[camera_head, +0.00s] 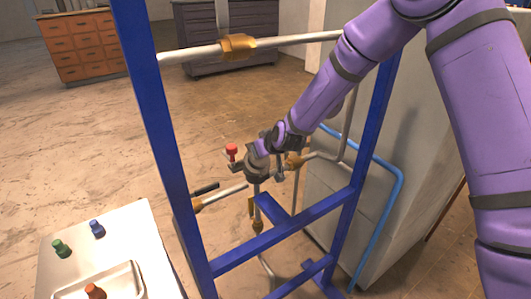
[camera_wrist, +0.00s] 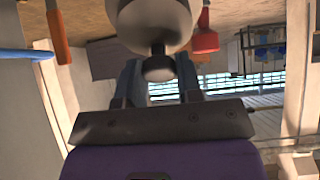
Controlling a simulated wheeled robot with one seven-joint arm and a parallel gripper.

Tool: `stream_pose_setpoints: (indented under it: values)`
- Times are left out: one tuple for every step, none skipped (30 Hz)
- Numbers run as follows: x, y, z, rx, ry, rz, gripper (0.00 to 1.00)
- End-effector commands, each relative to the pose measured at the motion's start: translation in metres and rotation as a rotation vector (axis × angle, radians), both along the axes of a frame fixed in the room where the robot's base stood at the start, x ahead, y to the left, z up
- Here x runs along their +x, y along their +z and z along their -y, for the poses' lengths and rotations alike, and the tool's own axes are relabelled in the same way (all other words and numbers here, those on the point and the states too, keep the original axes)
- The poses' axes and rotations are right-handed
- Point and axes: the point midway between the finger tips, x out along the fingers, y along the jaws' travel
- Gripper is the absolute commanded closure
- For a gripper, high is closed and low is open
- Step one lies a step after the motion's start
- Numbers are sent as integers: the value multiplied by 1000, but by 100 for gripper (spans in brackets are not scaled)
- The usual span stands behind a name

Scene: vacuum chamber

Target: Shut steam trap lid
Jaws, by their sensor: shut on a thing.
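The steam trap (camera_head: 257,168) is a dark grey, rounded body on the pipework inside the blue frame, at the middle of the head view. In the wrist view a grey rounded lid (camera_wrist: 155,20) with a short dark knob (camera_wrist: 158,66) fills the top centre. My gripper (camera_head: 271,143) reaches the trap from the upper right. In the wrist view its two fingers stand on either side of the knob and are shut on it. My gripper hides part of the trap in the head view, so I cannot tell how far the lid stands open.
A blue frame (camera_head: 160,125) surrounds the pipes, with bars close to the trap. A red knob (camera_head: 232,150) sits just left of the trap. A blue pipe (camera_head: 385,220) runs at right. A white table (camera_head: 130,230) holding small coloured items and a tray stands at lower left.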

Motion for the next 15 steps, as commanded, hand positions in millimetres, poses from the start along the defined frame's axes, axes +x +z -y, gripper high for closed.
stream_pose_setpoints:
  values:
    - [4, 1, -4, -20, 3, -25, 100]
    - [5, 1, -6, -34, 3, -44, 100]
    - [8, 0, -7, -50, 3, -68, 100]
    - [9, -1, -9, -63, 5, -87, 100]
    - [11, -1, -10, -75, 4, -104, 100]
    - [13, -3, -12, -92, 5, -130, 100]
    - [15, -3, -13, -105, 4, -148, 100]
    - [16, -4, -14, -118, 5, -166, 100]
    - [19, -5, -15, -135, 6, -189, 100]
    - [20, -6, -16, -147, 4, -207, 100]
    - [22, -7, -17, -157, 4, -226, 100]
    - [24, -9, -19, -173, 4, -249, 100]
    - [25, -10, -19, -185, 4, -266, 100]
    - [27, -11, -20, -195, 4, -282, 100]
    - [28, -12, -21, -209, 3, -303, 100]
